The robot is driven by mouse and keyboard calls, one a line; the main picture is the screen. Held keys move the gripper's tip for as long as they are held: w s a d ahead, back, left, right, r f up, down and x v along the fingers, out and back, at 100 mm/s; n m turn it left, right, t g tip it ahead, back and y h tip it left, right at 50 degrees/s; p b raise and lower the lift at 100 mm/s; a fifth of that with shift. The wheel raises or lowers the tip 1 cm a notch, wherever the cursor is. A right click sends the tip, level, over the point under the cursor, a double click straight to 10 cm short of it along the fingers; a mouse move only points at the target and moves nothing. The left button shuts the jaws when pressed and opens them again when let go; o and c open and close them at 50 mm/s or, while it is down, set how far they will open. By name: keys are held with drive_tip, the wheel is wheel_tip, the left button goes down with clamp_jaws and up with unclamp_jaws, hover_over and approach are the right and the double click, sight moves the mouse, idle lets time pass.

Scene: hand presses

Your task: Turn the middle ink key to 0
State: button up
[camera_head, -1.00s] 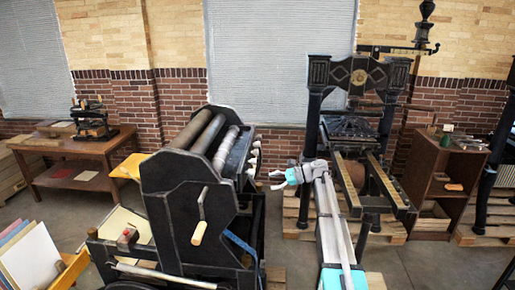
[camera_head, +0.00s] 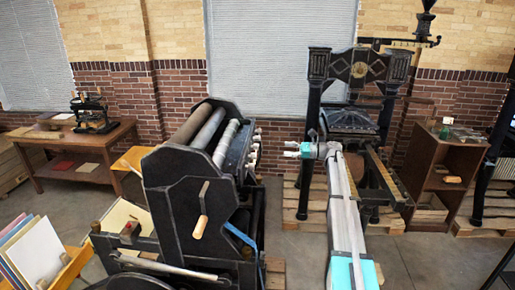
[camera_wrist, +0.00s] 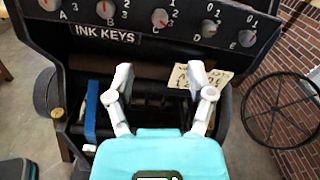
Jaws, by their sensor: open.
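The middle ink key, C (camera_wrist: 160,18), is a white round knob on the black "INK KEYS" panel near the top of the wrist view. Red shows on its face, but its exact pointing is too small to tell. Small digits surround it. My gripper (camera_wrist: 160,68) is open and empty, its two pale fingers apart and pointing at the press, below key C in the picture. In the head view my gripper (camera_head: 291,149) is to the right of the press's row of white keys (camera_head: 253,147), apart from them.
Neighbouring keys B (camera_wrist: 105,9) and D (camera_wrist: 209,28) sit close on both sides of C. A paper note (camera_wrist: 198,88) is behind the right finger. A handwheel (camera_wrist: 280,108) stands at right. An iron hand press (camera_head: 350,115) stands behind my arm.

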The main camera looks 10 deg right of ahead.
sight(257, 147)
drive_tip(key=x, duration=1.3)
drive_tip(key=shift+a, duration=0.15)
clamp_jaws()
